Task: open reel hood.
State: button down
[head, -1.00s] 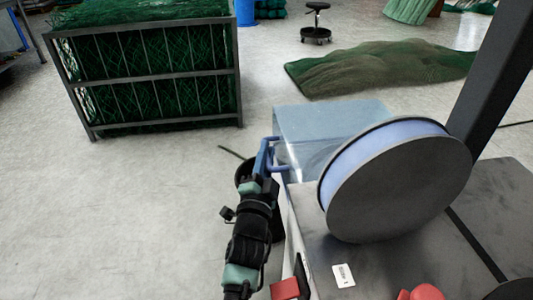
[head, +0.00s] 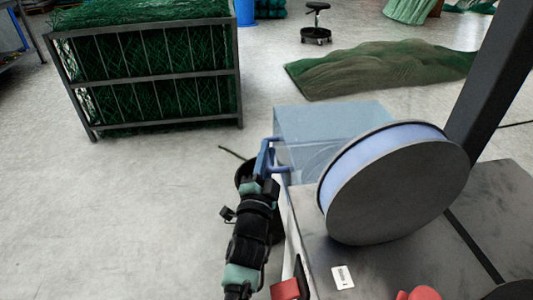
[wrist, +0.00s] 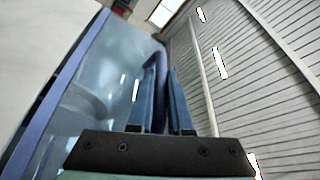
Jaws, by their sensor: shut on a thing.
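The reel hood (head: 325,125) is a clear, bluish see-through cover behind and left of the big reel (head: 395,185), which has dark grey flanges and pale blue line. A blue handle (head: 281,154) sticks out from the hood's left side. My gripper (head: 268,158) is at this handle, its blue fingers shut on it. In the wrist view my gripper's fingers (wrist: 165,100) close around the blue bar, with the clear hood panel (wrist: 115,75) on the left. The exact contact at the fingertips is partly hidden.
The reel stands on a dark machine top (head: 375,265) with red parts (head: 420,294) at the front. A dark post (head: 495,85) rises on the right. A metal cage of green net (head: 150,75) stands at the back left. Floor on the left is clear.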

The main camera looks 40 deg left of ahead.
jog(key=w+d+r+m+p, duration=0.1)
jog(key=r+p, duration=0.3)
jog(key=w+d+r+m+h+p, duration=0.1)
jog(key=w+r+m+p, duration=0.1)
jog(key=r+p, duration=0.2)
jog(key=w+d+r+m+p, duration=0.1)
jog(key=d+r+p, duration=0.1)
jog(key=r+p, duration=0.2)
jog(key=shift+w+d+r+m+g+h+p, duration=0.1)
jog(key=shift+w+r+m+g+h+p, duration=0.1)
jog(key=shift+w+m+g+h+p, duration=0.3)
jog(key=shift+w+d+r+p, duration=0.1)
jog(key=shift+d+r+p, duration=0.1)
jog(key=shift+p, duration=0.15)
jog(key=c, duration=0.8)
grip_release()
jog(key=shift+a, duration=0.1)
jog(key=shift+c, duration=0.2)
jog(key=p+v, duration=0.7)
jog(key=v, duration=0.6)
jog(key=shift+f, duration=0.2)
